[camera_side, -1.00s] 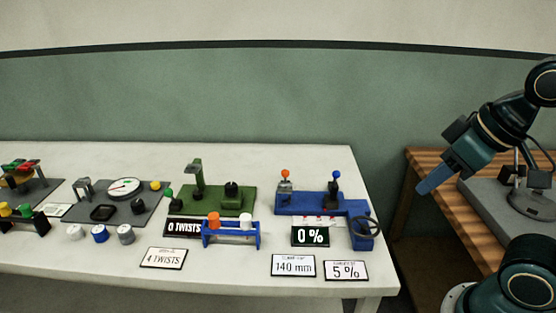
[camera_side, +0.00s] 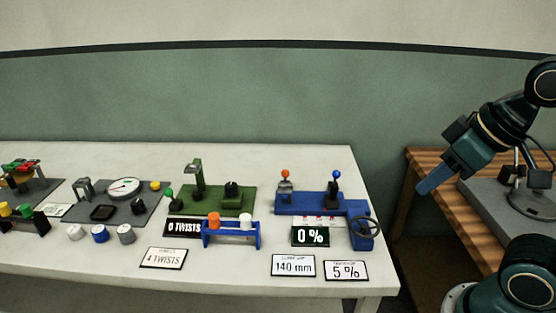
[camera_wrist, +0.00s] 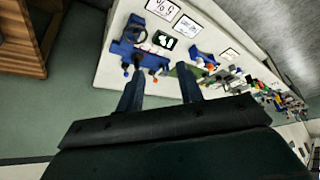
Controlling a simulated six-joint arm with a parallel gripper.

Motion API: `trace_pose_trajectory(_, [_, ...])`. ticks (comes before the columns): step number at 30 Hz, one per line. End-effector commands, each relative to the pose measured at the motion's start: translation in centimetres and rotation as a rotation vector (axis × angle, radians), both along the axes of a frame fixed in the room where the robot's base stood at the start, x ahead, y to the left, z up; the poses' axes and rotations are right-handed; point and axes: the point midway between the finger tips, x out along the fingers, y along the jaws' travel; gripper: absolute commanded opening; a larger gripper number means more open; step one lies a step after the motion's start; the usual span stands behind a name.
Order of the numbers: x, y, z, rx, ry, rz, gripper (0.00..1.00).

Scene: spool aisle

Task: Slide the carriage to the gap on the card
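A blue rail fixture (camera_side: 310,204) stands at the table's right end. It carries a grey upright with an orange knob (camera_side: 285,175) at left and a dark upright with a blue knob (camera_side: 336,176) at right, a clear gap between them. I cannot tell for certain which is the carriage. A handwheel (camera_side: 366,229) sits at its right front. The display (camera_side: 310,236) reads 0 %. One card (camera_side: 293,266) reads 140 mm, another (camera_side: 346,270) 5 %. My gripper (camera_side: 432,184) hangs right of the table, away from the fixture; the wrist view shows its fingers (camera_wrist: 160,69) apart and empty.
Left of the fixture stand a green device (camera_side: 215,201), a blue rack (camera_side: 231,236) with orange and white caps, and a grey gauge board (camera_side: 115,201). A slatted wooden bench (camera_side: 430,163) is at right. The table's front right corner is bare.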

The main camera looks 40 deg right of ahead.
Motion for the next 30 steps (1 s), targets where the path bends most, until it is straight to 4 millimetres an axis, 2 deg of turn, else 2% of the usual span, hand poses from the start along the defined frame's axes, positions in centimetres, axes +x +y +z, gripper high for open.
trace_pose_trajectory(11, [0.0, 0.0, 0.0, 0.000, 0.000, 0.000, 0.36])
trace_pose_trajectory(12, [0.0, 0.0, 0.0, 0.000, 0.000, 0.000, 0.41])
trace_pose_trajectory(17, [0.3, -0.1, 0.0, 0.002, 0.002, -0.008, 0.41])
trace_pose_trajectory(23, [2.1, -0.5, 0.1, 0.008, 0.014, -0.049, 0.41])
trace_pose_trajectory(30, [6.2, -1.8, -0.2, 0.022, 0.035, -0.143, 0.41])
